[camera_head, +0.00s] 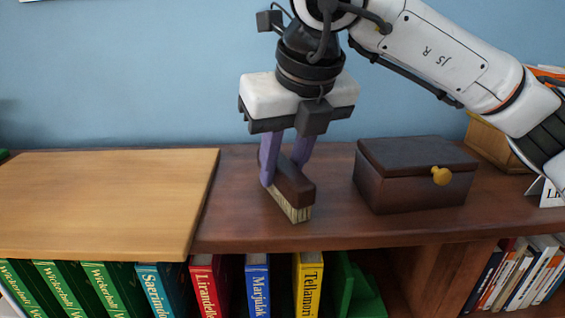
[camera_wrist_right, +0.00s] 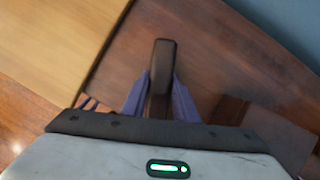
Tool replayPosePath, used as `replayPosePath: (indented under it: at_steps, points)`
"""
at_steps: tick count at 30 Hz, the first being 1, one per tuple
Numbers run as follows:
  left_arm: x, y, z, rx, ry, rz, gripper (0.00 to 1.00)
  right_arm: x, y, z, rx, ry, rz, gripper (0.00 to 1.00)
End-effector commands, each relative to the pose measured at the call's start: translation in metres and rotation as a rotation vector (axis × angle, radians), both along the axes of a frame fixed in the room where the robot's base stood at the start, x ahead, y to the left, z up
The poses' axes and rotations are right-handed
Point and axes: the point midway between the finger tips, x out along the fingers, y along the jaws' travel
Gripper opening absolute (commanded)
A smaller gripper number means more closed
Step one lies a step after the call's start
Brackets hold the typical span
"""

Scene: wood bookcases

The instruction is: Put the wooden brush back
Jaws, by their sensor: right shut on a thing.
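The wooden brush (camera_head: 296,188) has a dark brown back and pale bristles that point down. It is at the dark wood bookcase top, between a light wood board and a dark box. My right gripper (camera_head: 284,178) is shut on the brush, with a purple finger on each side of its back. In the right wrist view the brush (camera_wrist_right: 162,62) shows between the purple fingers of the right gripper (camera_wrist_right: 160,85). The bristles are at or just above the surface; I cannot tell if they touch. My left gripper is not in view.
The dark box (camera_head: 410,185) with a yellow knob stands right of the brush. The light wood board (camera_head: 105,195) covers the left of the top (camera_head: 235,215). Several books (camera_head: 257,285) stand on the shelf below. A tan box (camera_head: 490,140) is at the far right.

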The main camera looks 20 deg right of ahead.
Motion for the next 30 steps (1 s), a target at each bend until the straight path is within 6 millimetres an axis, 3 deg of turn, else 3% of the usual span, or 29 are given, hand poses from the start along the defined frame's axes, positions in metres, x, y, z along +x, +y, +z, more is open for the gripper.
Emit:
replayPosePath:
  at_steps: [6,7,10,22,30]
  points:
    - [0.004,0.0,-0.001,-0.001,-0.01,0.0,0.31,0.0,0.0,-0.003,0.0,-0.001,0.0,0.05]
    - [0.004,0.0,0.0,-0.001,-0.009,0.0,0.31,0.0,0.0,-0.001,0.0,-0.001,0.0,0.31]
    - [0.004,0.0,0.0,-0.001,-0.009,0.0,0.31,0.0,0.0,-0.001,0.0,0.0,0.0,0.45]
    - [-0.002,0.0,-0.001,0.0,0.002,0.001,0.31,-0.002,0.0,0.007,0.0,-0.003,0.0,0.45]
    - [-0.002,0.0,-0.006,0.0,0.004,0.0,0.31,-0.022,-0.002,0.056,0.0,-0.005,0.001,0.45]
